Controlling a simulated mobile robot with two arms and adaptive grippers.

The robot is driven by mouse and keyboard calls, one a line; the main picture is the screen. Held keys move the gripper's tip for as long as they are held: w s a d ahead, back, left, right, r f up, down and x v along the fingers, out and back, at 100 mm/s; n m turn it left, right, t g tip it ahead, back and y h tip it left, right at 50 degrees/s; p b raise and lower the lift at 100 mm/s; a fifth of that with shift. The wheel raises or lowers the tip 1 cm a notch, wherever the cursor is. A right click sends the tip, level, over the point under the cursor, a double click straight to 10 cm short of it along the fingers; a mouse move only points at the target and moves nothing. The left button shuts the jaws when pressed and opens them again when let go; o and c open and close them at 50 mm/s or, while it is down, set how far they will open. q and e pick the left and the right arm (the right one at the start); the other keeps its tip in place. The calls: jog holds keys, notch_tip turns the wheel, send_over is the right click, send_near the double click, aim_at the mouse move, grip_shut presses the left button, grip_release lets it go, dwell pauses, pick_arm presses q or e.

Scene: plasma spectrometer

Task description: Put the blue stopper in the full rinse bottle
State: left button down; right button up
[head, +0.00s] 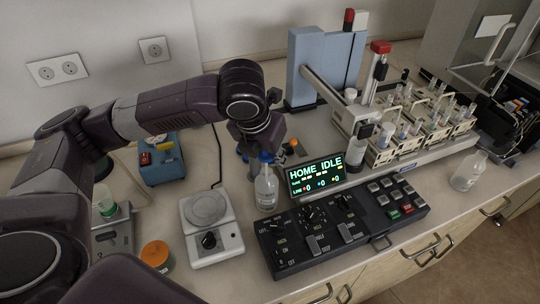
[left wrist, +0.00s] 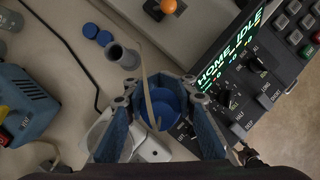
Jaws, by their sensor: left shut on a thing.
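My left gripper (head: 262,150) points down and is shut on the blue stopper (left wrist: 164,102). In the left wrist view the stopper lies between the two fingers, with a thin pale curved tube (left wrist: 147,80) at it. In the head view a clear bottle (head: 266,188) is upright directly below the gripper, and the blue of the stopper shows at its top. I cannot tell whether the stopper is seated in its neck. A second clear bottle (head: 468,172) without a blue top stands at the far right. My right gripper is not in view.
A black control panel (head: 330,232) and the lit display (head: 316,176) are close to the bottle's right. A white plate device (head: 211,225) is on its left. Blue discs (left wrist: 90,30) and a grey cylinder (left wrist: 123,56) are nearby. The sampler racks (head: 420,128) fill the back right.

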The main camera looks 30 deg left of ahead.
aim_at(264, 153)
pick_arm(q)
jog(key=shift+f+b, duration=0.5)
jog(key=shift+f, duration=0.9)
jog(key=c, duration=1.5)
grip_release()
jog(key=shift+a, duration=0.1)
jog(key=shift+r, duration=0.1)
jog(key=shift+r, duration=0.2)
jog(key=v, duration=1.1)
jog(key=shift+s, duration=0.15)
jog(key=shift+s+r, duration=0.15)
jog(key=shift+r, duration=0.05)
jog(key=shift+f, duration=0.1)
